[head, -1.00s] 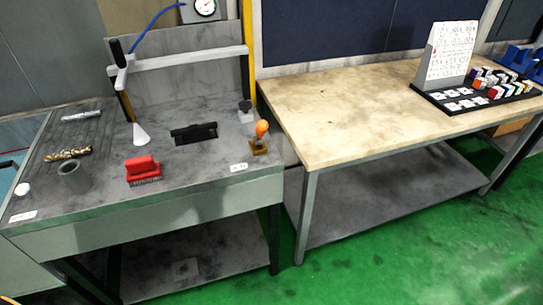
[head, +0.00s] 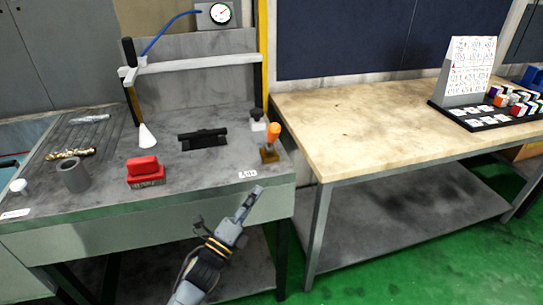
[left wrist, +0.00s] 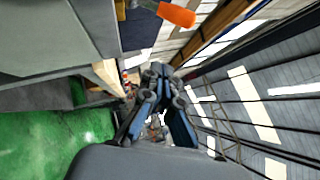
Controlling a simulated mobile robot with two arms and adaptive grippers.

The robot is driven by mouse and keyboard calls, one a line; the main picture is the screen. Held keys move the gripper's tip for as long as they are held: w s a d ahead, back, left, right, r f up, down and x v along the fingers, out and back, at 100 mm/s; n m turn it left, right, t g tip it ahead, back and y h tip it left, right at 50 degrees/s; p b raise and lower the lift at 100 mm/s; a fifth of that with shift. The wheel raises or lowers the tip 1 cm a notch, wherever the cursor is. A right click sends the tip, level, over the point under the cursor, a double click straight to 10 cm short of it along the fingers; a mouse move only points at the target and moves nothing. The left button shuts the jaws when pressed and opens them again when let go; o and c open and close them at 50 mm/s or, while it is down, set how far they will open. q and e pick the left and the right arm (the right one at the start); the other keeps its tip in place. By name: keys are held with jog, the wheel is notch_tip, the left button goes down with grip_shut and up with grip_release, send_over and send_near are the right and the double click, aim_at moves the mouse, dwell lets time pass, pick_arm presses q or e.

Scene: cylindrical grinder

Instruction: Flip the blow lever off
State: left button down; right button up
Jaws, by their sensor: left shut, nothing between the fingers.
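The blow lever has an orange handle (head: 273,132) standing up from a brass-coloured base (head: 269,154) at the right front corner of the grey bench. The orange handle also shows at the top of the left wrist view (left wrist: 176,14). My left gripper (head: 256,190) is shut and empty, in front of the bench edge, below and slightly left of the lever. It is apart from the lever. Its dark fingers show together in the left wrist view (left wrist: 158,75). My right gripper is not in view.
On the grey bench (head: 215,177) are a red block (head: 146,169), a grey cup (head: 73,175), a white cone (head: 146,137), a black bracket (head: 203,139) and a small black-knobbed part (head: 257,118) close behind the lever. A gauge (head: 219,13) is behind. A wooden-topped table (head: 360,125) stands right.

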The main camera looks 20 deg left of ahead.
pick_arm(q)
jog(key=shift+r+m+h, duration=0.3)
jog(key=shift+r+m, duration=0.1)
jog(key=shift+r, duration=0.2)
jog(key=p, duration=0.2)
send_near(272, 138)
jog(key=w+d, duration=0.3)
jog(key=d, duration=0.2)
jog(key=w, duration=0.1)
jog(key=w+a+r+p, duration=0.1)
jog(key=w, duration=0.1)
jog(key=shift+w+a+r+p, duration=0.15)
jog(key=shift+a+r+p, duration=0.2)
jog(key=shift+a+r, duration=0.05)
